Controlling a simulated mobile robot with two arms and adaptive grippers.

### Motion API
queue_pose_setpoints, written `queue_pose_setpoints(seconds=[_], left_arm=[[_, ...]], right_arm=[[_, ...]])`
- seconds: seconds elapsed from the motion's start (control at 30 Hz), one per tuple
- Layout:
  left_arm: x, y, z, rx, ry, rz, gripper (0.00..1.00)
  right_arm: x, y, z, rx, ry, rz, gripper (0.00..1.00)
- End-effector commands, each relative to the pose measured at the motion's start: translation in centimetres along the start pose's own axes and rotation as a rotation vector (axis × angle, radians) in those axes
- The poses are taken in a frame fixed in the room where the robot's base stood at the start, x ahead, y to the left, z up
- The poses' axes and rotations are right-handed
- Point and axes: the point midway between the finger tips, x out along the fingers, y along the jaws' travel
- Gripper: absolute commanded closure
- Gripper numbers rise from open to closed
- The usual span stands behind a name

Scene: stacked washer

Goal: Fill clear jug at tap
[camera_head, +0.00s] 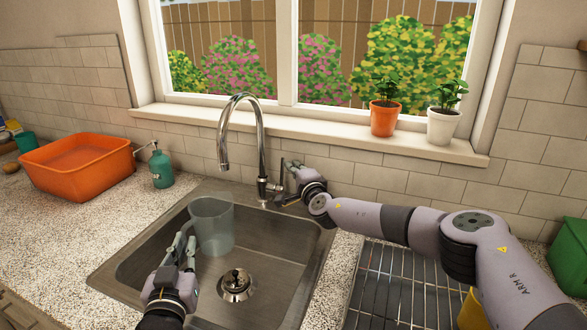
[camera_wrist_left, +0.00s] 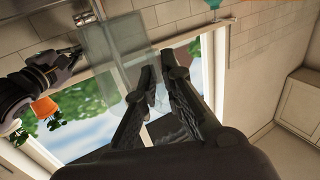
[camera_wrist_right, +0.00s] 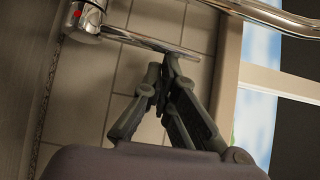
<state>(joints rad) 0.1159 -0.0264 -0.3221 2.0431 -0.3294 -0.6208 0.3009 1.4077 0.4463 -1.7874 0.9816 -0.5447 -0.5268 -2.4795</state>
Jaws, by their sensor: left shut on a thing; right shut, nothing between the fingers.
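The clear jug (camera_head: 212,226) is upright in or just above the sink, below the spout of the chrome tap (camera_head: 240,125). No water stream shows. My left gripper (camera_head: 187,248) is shut on the jug at its near left side; the jug also shows in the left wrist view (camera_wrist_left: 112,50). The exact grip on it is partly hidden. My right gripper (camera_head: 292,169) is shut and empty beside the tap's lever (camera_head: 282,172). In the right wrist view the fingertips (camera_wrist_right: 167,68) are close to the lever (camera_wrist_right: 150,42); I cannot tell if they touch.
The steel sink (camera_head: 130,265) has a drain (camera_head: 236,284). An orange basin (camera_head: 78,165) and a green soap bottle (camera_head: 161,168) stand on the left counter. A drying rack (camera_head: 395,285) lies right, under my right arm. Potted plants (camera_head: 385,118) stand on the windowsill.

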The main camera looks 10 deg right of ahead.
Motion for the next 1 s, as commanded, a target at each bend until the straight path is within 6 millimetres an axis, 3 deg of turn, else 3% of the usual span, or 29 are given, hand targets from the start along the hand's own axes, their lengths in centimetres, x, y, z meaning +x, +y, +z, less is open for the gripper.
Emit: queue_pose_setpoints(seconds=[1.0], left_arm=[[0.0, 0.01, -0.07, -0.001, 0.002, 0.0, 1.0]], right_arm=[[-0.51, 0.07, 0.53, -0.067, 0.0, -0.076, 1.0]])
